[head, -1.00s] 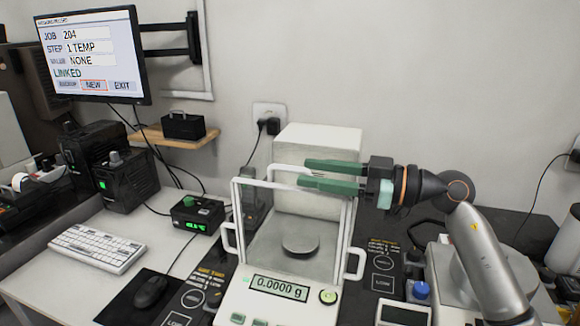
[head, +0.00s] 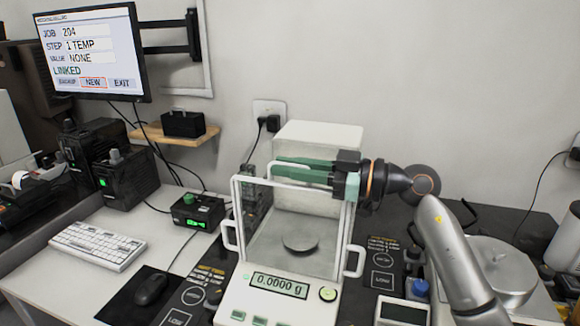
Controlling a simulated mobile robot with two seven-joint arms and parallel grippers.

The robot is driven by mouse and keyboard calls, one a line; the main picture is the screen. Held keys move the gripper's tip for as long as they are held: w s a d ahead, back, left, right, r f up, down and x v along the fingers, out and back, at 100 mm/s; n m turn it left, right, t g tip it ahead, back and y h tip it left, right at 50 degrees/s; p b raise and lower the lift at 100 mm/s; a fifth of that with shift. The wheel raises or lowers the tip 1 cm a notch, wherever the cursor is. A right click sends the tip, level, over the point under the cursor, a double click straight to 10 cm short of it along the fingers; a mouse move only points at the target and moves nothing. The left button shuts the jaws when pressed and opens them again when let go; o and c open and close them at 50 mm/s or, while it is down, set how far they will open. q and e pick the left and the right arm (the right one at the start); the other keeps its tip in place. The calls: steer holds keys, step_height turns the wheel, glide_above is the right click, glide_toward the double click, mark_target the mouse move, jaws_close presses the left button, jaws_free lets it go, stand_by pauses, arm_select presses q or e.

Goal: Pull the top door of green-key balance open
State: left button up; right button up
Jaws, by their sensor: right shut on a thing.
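The green-key balance (head: 263,305) stands in the middle, with green keys on its front and a display reading 0.0000 g. Its glass draft shield has a white frame (head: 236,200) and a round pan (head: 300,243) inside. The top door's white handle (head: 272,172) shows at the top of the shield, partly hidden by my fingers. My right gripper (head: 290,168) reaches in from the right, its green fingers shut on the top door handle. How far the top door stands open is hard to tell. My left gripper is out of view.
White side handles (head: 353,262) stick out from the shield. A monitor (head: 80,55), keyboard (head: 98,246), mouse (head: 152,289) and small green-lit box (head: 196,213) are at the left. A round metal-lidded item (head: 498,265) is at the right. The wall is close behind.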

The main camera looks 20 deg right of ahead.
jaws_close()
stand_by(0.8)
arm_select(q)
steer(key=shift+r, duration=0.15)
arm_select(e)
steer(key=shift+w, duration=0.1)
